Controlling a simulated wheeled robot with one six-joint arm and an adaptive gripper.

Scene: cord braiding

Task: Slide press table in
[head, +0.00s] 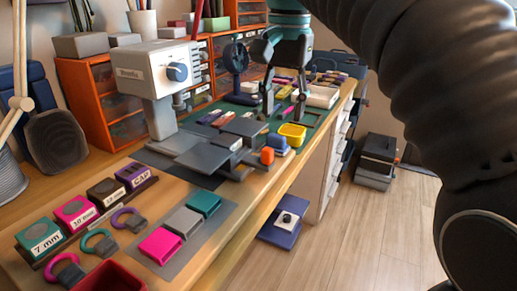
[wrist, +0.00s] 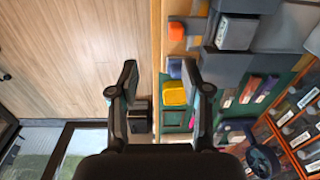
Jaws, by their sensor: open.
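The press (head: 160,85) is a light grey machine with a blue knob, standing on the wooden bench. Its table appears as flat dark grey plates (head: 205,154) at the press's foot, reaching out toward the bench's front edge. How far the table is slid out I cannot tell exactly. My gripper (head: 284,108) is open and empty, above the bench to the right of the press and apart from the plates. In the wrist view my gripper (wrist: 158,78) has its two fingers spread over the bench's front edge and floor. Grey press parts (wrist: 235,32) show at the top there.
An orange block (head: 267,156), a blue block (head: 278,144) and a yellow tray (head: 292,134) stand right of the press table. Orange drawer cabinets (head: 105,98) line the back. Labelled blocks (head: 72,211) and pink, grey and teal pieces (head: 183,222) lie at front left.

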